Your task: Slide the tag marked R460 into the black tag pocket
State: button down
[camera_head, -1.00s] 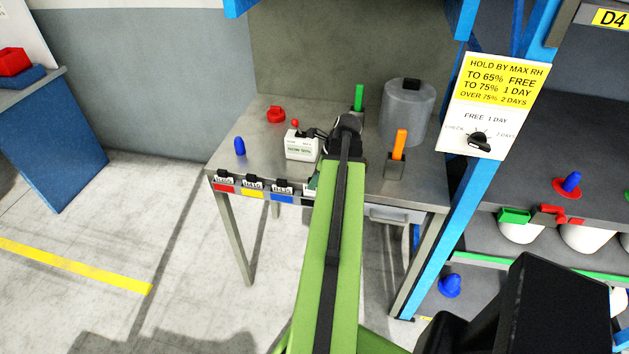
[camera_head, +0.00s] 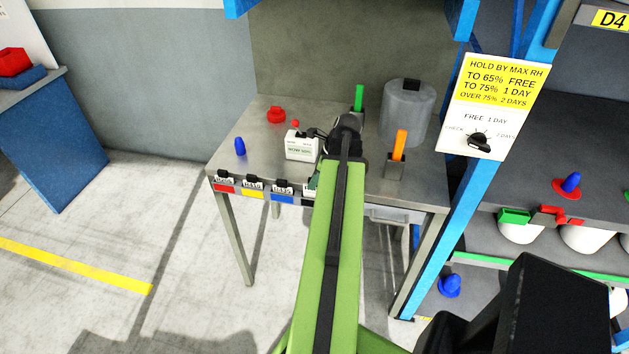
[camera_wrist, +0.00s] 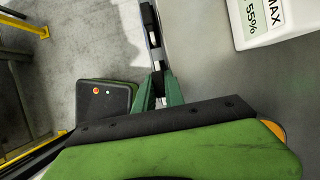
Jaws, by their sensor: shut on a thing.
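My gripper (camera_wrist: 160,90) has green fingers shut on a small thin pale piece, probably the tag (camera_wrist: 160,102), at the front edge of the steel table. Its print is not readable. In the head view my arm hides most of the gripper; only a bit of green finger shows. The black tag pocket (camera_head: 308,203) is at the right end of the row on the table's front edge, partly behind my arm. The fingers are close to it; I cannot tell whether the tag is inside it. Red (camera_head: 223,188), yellow (camera_head: 252,194) and blue (camera_head: 282,199) pockets hold tags.
On the table (camera_head: 262,150) stand a white meter (camera_head: 301,146), a blue bobbin-like piece (camera_head: 239,147), a red knob (camera_head: 276,115), a clear jar (camera_head: 407,115) and an orange upright piece (camera_head: 399,145) in a holder. A blue rack post (camera_head: 440,240) stands close on the right.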

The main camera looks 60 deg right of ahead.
jog(key=shift+r+p, duration=0.7)
jog(key=shift+r, duration=0.15)
jog(key=shift+f+b, duration=1.6)
dwell(0.5)
jog(key=c, duration=1.3)
grip_release()
jog(key=shift+c, duration=0.2)
jog(key=p+v, duration=1.6)
jog(key=v, duration=0.1)
jog(key=shift+r, duration=0.25)
jog(key=shift+d, duration=0.1)
